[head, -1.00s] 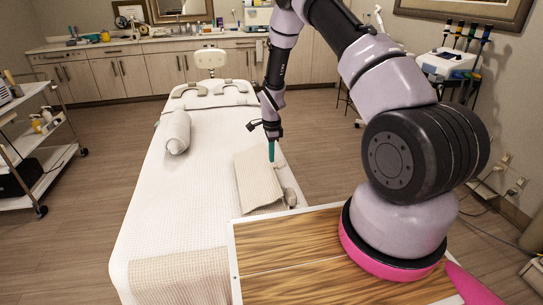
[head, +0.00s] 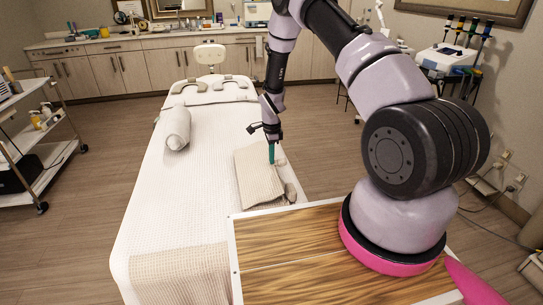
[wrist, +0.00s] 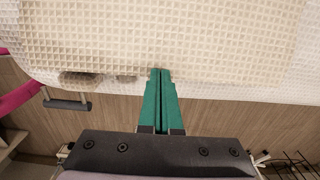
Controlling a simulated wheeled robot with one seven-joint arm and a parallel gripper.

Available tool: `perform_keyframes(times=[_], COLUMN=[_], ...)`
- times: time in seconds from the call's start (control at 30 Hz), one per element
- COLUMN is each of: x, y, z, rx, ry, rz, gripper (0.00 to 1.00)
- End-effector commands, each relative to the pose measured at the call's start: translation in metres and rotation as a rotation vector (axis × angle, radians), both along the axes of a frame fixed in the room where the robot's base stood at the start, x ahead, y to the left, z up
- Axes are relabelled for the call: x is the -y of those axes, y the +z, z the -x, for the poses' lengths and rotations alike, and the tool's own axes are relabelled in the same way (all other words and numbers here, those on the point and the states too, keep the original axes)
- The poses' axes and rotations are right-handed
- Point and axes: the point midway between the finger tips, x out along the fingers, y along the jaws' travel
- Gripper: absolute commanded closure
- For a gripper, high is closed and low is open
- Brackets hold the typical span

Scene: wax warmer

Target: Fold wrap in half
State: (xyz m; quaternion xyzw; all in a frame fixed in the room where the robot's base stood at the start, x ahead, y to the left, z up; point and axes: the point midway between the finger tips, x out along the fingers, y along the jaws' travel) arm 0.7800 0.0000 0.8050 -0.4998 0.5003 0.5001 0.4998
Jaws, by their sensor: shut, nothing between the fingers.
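The wrap (head: 256,182) is a beige waffle-textured cloth lying on the right side of the white treatment bed (head: 190,218). It looks layered, but I cannot tell exactly how its layers lie. My gripper (head: 271,161) points down at the wrap's far right edge. In the wrist view, waffle cloth (wrist: 165,35) fills the upper part, and my green fingertips (wrist: 160,72) are together with nothing between them. They overlap the cloth near its edge; I cannot tell whether they touch it.
A rolled towel (head: 177,128) lies on the bed's left side. A small rounded grey-beige object (head: 290,193) is beside the wrap at the bed's right edge. A wood-topped surface (head: 290,240) is in front. A white trolley (head: 40,165) stands left. Open floor lies right of the bed.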

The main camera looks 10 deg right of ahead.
Motion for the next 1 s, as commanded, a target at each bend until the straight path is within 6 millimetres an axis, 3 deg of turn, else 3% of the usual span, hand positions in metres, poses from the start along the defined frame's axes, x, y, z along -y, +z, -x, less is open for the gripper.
perform_keyframes(times=[1.0], x=[0.0], y=[-0.031], z=[0.0], rx=[0.0], ry=[0.001], rz=[0.0], gripper=[1.0])
